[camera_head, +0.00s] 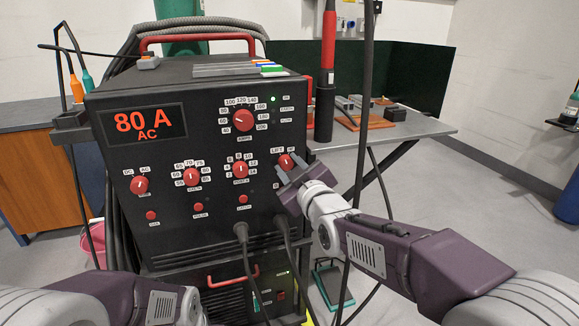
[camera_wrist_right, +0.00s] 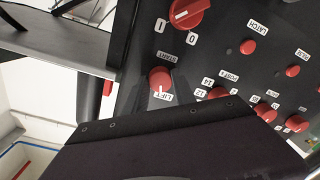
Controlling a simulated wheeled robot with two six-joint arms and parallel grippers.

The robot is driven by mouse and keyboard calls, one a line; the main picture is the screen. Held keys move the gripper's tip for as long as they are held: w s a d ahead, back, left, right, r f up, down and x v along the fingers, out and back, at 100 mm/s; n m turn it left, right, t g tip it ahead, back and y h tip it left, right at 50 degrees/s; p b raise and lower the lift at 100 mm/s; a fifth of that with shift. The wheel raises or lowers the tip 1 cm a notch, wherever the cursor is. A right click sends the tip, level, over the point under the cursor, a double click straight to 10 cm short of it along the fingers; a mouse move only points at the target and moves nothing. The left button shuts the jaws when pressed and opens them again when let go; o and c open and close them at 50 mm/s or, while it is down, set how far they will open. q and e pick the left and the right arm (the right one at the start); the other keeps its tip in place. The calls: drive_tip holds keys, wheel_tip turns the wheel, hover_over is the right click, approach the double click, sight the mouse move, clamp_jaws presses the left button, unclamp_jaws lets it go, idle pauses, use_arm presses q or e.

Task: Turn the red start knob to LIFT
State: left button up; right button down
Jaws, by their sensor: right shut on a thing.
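The red start knob (camera_head: 285,160) is at the right of the black welder's front panel (camera_head: 170,235), under small LIFT and HF labels. The wrist view shows the finger tips (camera_wrist_right: 162,92) at the knob, partly hidden by the dark gripper body. My left gripper is out of view; only part of the left arm shows at bottom left.
Other red knobs, such as the amps knob (camera_head: 244,120), and several red buttons share the panel. The display (camera_head: 143,122) reads 80 A AC. Black cables (camera_head: 242,234) leave the panel below my right gripper. A metal table (camera_head: 425,127) stands behind at right.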

drive_tip(key=shift+n, duration=0.9)
drive_tip(key=c, duration=1)
unclamp_jaws()
drive_tip(key=shift+c, duration=0.2)
drive_tip(key=p+v, duration=0.3)
drive_tip(key=v, duration=0.6)
